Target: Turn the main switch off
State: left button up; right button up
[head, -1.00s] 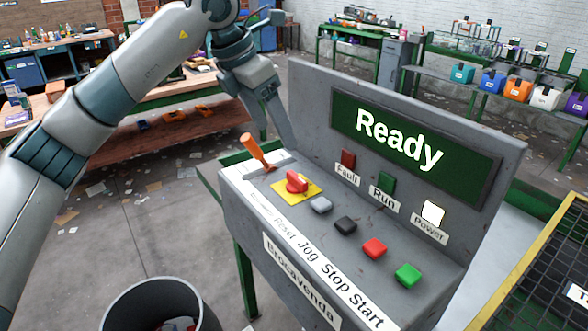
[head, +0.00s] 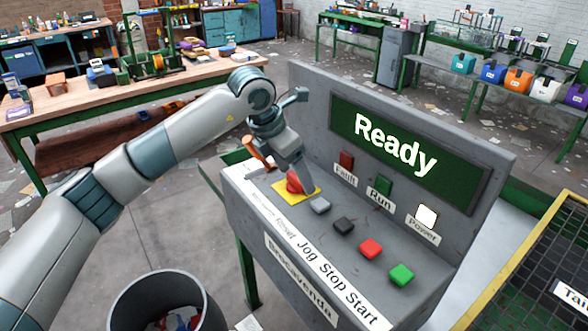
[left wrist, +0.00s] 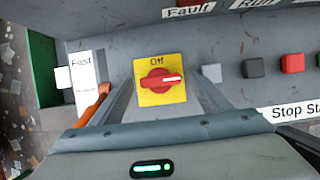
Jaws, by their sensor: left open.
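The main switch (head: 293,184) is a red rotary knob on a yellow plate (head: 283,198), at the upper left of the grey control panel. In the left wrist view the knob (left wrist: 152,82) has its white mark pointing right, and "Off" is printed at the plate's top edge. My left gripper (head: 302,177) is open and points down over the switch, hiding part of it in the head view. In the left wrist view its two fingers lie on either side of the knob; contact cannot be told. My right gripper is not in view.
An orange-handled lever (head: 258,152) stands close beside my left gripper. Grey, black, red and green buttons (head: 371,249) run along the panel. The screen (head: 400,145) reads "Ready" and the Power lamp (head: 427,216) is lit white. A bin (head: 165,290) stands in front.

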pick_arm(q)
jog(key=shift+f, duration=0.1)
jog(key=shift+c, duration=0.3)
jog(key=c, duration=1)
